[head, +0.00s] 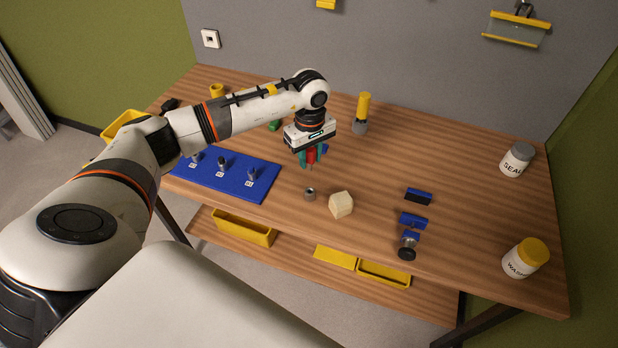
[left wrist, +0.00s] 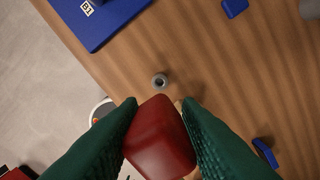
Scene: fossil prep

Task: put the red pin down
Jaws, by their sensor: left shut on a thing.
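My left gripper (head: 310,158) hangs over the middle of the wooden table (head: 450,215), pointing down. Its green fingers are shut on the red pin (head: 311,156). In the left wrist view, the red pin (left wrist: 160,138) fills the space between the two green fingers of my left gripper (left wrist: 160,125). The pin's lower end is partly hidden, and I cannot tell whether it touches the table. My right gripper is not in view.
A small grey cylinder (head: 309,194) and a cream block (head: 341,204) stand just in front of the gripper. A blue mat (head: 225,188) with several grey pieces lies to the left. Blue parts (head: 417,195) and white jars (head: 516,161) are to the right.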

